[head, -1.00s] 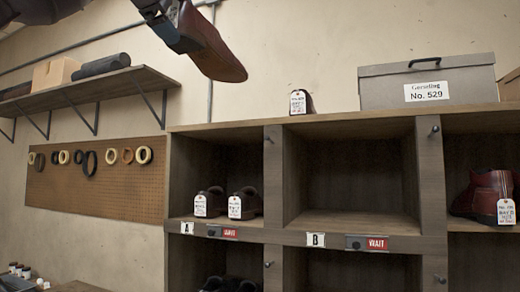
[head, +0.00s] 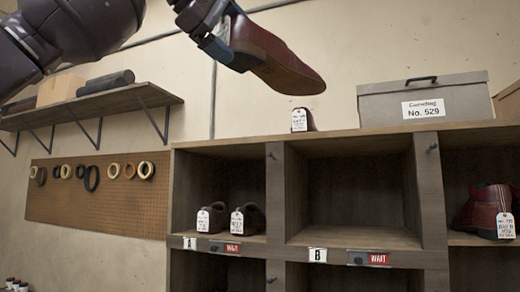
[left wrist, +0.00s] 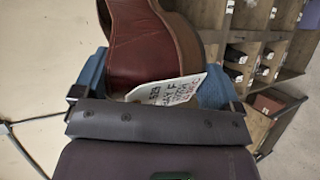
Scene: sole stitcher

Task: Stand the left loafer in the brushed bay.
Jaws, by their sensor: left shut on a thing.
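A reddish-brown loafer (head: 275,60) is held up in the air, its toe pointing right and downward, above the shelf unit. My left gripper (head: 226,45) is shut on its heel end. In the left wrist view the loafer (left wrist: 145,45) sits between the blue finger pads, with a white tag (left wrist: 170,88) hanging by it. The tag's writing is only partly readable. Bay A (head: 226,238) holds a pair of dark tagged shoes (head: 228,217). Bay B (head: 350,236) is empty and its label strip reads WAIT. No bay is visibly marked as brushed. My right gripper is not in view.
A grey box labelled No. 529 (head: 385,104) and a small tagged item (head: 302,119) stand on the cabinet top. A red tagged boot (head: 482,212) is in the right bay. A wall shelf (head: 150,92) and pegboard (head: 100,205) are at left.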

